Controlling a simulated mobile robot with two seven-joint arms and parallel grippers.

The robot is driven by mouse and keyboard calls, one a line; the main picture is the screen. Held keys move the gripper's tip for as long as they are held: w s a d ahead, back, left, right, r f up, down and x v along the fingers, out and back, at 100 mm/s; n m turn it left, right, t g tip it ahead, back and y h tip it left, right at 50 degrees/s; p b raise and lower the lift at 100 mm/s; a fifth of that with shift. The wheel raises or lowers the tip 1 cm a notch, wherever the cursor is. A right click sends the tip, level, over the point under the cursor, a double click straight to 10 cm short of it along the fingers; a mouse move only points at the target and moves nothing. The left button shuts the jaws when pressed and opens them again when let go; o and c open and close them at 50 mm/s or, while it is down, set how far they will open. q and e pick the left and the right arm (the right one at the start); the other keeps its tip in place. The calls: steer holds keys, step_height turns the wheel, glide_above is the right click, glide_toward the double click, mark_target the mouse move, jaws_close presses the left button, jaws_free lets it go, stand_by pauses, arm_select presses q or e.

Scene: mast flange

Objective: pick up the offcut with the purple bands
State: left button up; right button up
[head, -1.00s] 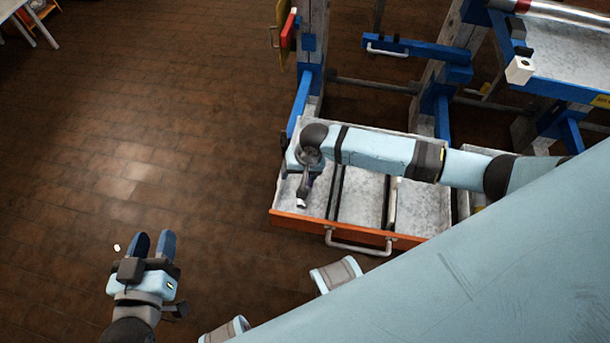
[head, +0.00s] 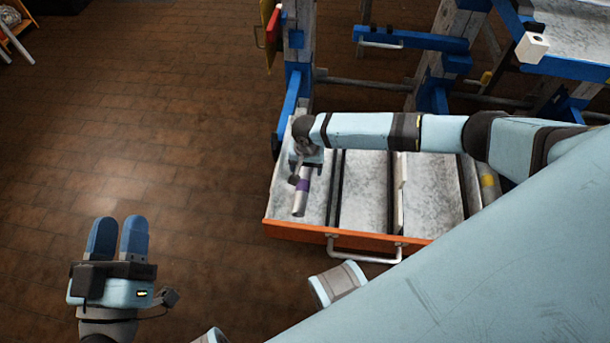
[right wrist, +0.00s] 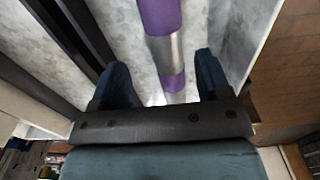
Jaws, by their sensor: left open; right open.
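The offcut with the purple bands (head: 300,198) is a silvery tube lying in the left compartment of the orange-fronted drawer (head: 330,236). In the right wrist view the offcut (right wrist: 163,45) shows two purple bands with bare metal between them. My right gripper (head: 303,170) is over that compartment, at the offcut's far end. In the right wrist view its two dark blue fingers (right wrist: 165,80) are open, one on each side of the tube. I cannot tell whether they touch it. My left gripper (head: 118,222) is open and empty over the floor at lower left.
Dark dividers (head: 334,190) split the drawer into compartments. A tube with a yellow band (head: 488,182) lies in the right compartment. Blue and wooden rack posts (head: 297,60) stand behind the drawer. A white block (head: 532,47) sits on the upper tray's edge.

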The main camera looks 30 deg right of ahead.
mark_target(304, 174)
steer(key=f, duration=0.1)
steer(key=f+b, duration=0.2)
steer(key=f, duration=0.1)
steer(key=shift+w+a+f, duration=0.1)
steer(key=shift+w+a, duration=0.1)
steer(key=shift+w, duration=0.1)
steer(key=shift+f+b, duration=0.4)
arm_select(q)
steer(key=f+g, duration=0.1)
steer(key=f, duration=0.1)
steer(key=f+g, duration=0.1)
steer(key=f, duration=0.1)
steer(key=shift+w+d+f, duration=0.2)
steer(key=shift+f, duration=0.15)
arm_select(e)
steer(key=c, duration=1.1)
arm_select(q)
steer(key=shift+r, duration=0.1)
arm_select(e)
steer(key=shift+r, duration=0.15)
